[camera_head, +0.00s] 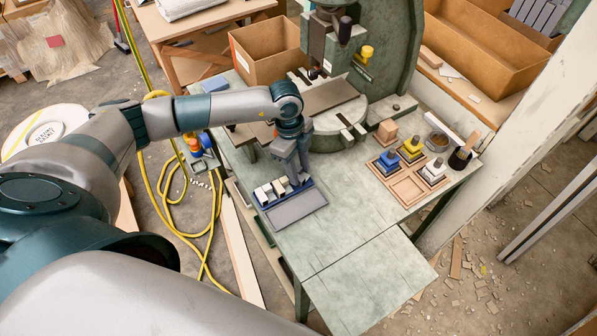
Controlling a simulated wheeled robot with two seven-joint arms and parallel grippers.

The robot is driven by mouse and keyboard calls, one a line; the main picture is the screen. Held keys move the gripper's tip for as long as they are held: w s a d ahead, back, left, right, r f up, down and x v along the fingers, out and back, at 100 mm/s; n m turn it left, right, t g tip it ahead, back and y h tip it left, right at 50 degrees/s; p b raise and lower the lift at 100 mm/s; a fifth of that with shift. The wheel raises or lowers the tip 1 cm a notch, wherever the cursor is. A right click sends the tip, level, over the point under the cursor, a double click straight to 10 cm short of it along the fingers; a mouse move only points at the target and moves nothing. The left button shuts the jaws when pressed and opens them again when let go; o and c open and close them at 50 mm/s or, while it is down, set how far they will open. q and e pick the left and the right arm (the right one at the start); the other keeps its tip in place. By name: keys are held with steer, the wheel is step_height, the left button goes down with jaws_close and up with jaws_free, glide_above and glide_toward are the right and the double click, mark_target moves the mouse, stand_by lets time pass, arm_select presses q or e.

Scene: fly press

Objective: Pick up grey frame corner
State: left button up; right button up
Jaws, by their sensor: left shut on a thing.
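My left gripper (299,171) reaches down from the arm over the right end of a blue tray (316,184) on the green table. It is shut on a small grey piece, apparently the grey frame corner (303,178), at the tray's right end. The fingers partly hide the piece, and I cannot tell whether it is clear of the tray. Several other small white, grey and beige pieces (268,190) stand in a row to the left. My right gripper is not in view.
A green fly press (395,45) with a round bed stands behind the gripper. A wooden tray (402,188) with blue, yellow and white-topped pieces is at right. A cardboard box (265,50) stands at the back left. The table front (350,235) is clear.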

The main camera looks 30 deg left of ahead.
mark_target(301, 175)
arm_select(q)
step_height(301, 175, up, 3)
steer(key=shift+s+r+b, duration=0.15)
steer(key=shift+b, duration=0.7)
steer(key=s+d+r+b, duration=0.1)
steer(key=s+r, duration=0.1)
steer(key=s, duration=0.1)
steer(key=s+d+r+b, duration=0.1)
steer(key=s+r, duration=0.1)
steer(key=s, duration=0.2)
steer(key=s+d+r+b, duration=0.1)
steer(key=s+d+r, duration=0.1)
steer(key=s+r, duration=0.1)
steer(key=shift+s, duration=0.35)
steer(key=w+r+n, duration=0.1)
steer(key=n, duration=0.5)
steer(key=d+r+n+t+y, duration=0.1)
steer(key=r+n, duration=0.1)
steer(key=n, duration=0.4)
steer(key=w+d+r+n+t, duration=0.1)
steer(key=r+n, duration=0.1)
steer(key=n, duration=0.4)
steer(key=shift+w+r+n+y, duration=0.15)
steer(key=shift+w+n+y, duration=0.2)
steer(key=shift+n+y, duration=0.05)
stand_by(1.2)
